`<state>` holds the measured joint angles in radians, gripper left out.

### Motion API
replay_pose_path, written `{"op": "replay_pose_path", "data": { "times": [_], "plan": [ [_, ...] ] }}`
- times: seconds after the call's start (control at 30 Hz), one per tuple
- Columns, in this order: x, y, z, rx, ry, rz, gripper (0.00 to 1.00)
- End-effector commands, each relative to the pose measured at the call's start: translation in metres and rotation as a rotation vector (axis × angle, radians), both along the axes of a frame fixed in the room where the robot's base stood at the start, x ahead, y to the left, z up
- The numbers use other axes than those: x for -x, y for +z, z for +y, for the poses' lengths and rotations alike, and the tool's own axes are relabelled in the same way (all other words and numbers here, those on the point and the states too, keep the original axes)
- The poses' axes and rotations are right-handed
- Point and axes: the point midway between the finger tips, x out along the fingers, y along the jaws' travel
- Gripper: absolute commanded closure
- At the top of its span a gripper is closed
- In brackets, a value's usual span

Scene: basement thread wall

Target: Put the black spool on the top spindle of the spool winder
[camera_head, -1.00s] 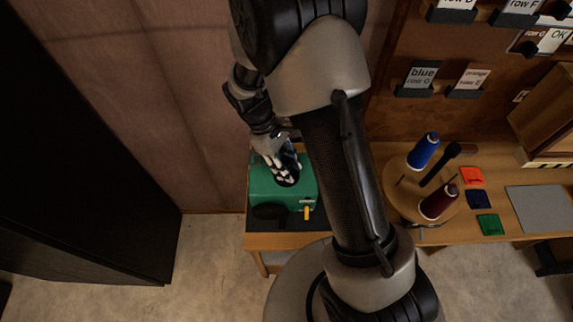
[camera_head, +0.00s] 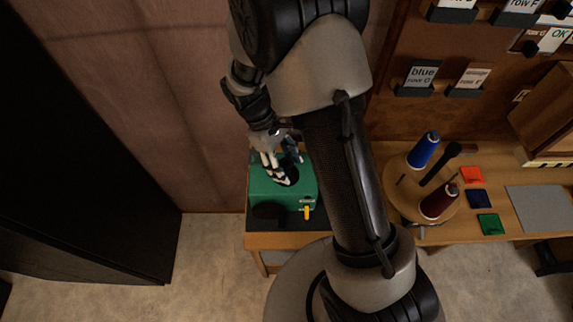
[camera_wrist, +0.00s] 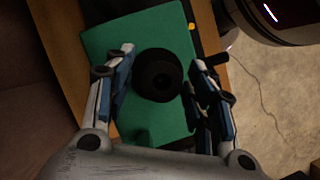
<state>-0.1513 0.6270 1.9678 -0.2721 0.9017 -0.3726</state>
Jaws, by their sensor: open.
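The spool winder (camera_head: 262,190) is a green box with a yellow handle (camera_head: 307,212), on the small table at the centre-left of the head view. It also fills the middle of the wrist view (camera_wrist: 105,38). The black spool (camera_wrist: 158,75) stands at the top face of the box, its round end facing the wrist camera. The spindle cannot be made out. My gripper (camera_head: 281,176) is over the box, and in the wrist view its fingers (camera_wrist: 163,88) are spread on either side of the spool with gaps. In the head view the fingers partly hide the spool (camera_head: 293,174).
On the bench to the right, a round wooden stand (camera_head: 404,203) holds a blue spool (camera_head: 424,150) and a dark red spool (camera_head: 439,201). Colored swatches lie beside it. A black cabinet (camera_head: 80,170) stands at the left. My arm crosses the middle.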

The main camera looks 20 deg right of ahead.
Motion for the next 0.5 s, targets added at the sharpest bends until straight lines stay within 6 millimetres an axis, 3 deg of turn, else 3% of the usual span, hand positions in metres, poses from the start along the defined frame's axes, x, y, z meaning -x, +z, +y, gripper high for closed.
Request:
{"op": "replay_pose_path", "data": {
  "times": [0.3, 0.5],
  "plan": [
    [-0.02, 0.061, 0.018, -0.002, 0.002, -0.008, 0.5],
    [-0.029, 0.091, 0.026, -0.001, 0.003, -0.004, 0.5]
  ]
}}
